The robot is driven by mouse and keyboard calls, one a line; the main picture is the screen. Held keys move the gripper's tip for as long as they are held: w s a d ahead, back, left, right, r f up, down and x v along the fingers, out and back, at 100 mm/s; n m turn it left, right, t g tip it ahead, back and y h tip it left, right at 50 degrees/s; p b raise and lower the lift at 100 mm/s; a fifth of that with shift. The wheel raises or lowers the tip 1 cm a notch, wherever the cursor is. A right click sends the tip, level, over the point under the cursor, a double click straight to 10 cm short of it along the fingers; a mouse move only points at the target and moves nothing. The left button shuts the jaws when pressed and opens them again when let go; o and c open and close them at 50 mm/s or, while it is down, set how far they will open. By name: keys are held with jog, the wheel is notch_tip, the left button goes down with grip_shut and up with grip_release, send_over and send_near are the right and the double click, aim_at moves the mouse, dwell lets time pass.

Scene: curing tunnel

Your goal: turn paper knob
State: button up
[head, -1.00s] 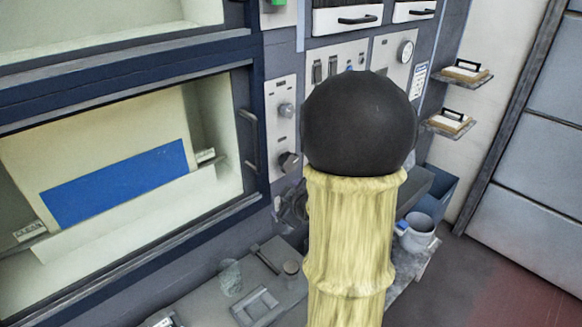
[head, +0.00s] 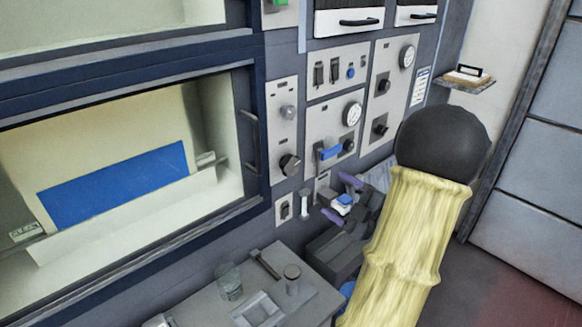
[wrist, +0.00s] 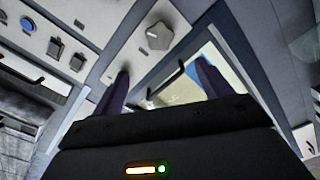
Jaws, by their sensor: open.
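Several round knobs sit on the grey wall panels, and I cannot read which is marked paper. In the head view, a dark knob (head: 290,163) is low on the narrow panel beside the window, with a paler knob (head: 287,112) above it. A black knob (head: 348,146) is on the middle panel. My gripper (head: 336,196) is below the middle panel, apart from these knobs, with its purple fingers spread and nothing between them. In the wrist view, a grey knob (wrist: 159,36) lies beyond my open gripper (wrist: 162,74), not touching it.
The window frame's handle (head: 249,137) stands out left of the panels. A bench (head: 205,312) with a glass beaker (head: 229,281) is below. A small shelf (head: 466,84) is at right; the floor there is clear.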

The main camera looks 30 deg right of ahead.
aim_at(292, 167)
jog(key=shift+w, duration=0.1)
jog(key=w+p, duration=0.2)
jog(key=w, duration=0.3)
jog(key=w+a+p, duration=0.1)
jog(key=w+p, duration=0.1)
jog(key=w, duration=0.4)
jog(key=w+a+p, duration=0.1)
jog(key=w+p, duration=0.1)
jog(key=w, duration=0.4)
jog(key=shift+a, duration=0.2)
jog(key=shift+s, duration=0.1)
jog(key=c, duration=1)
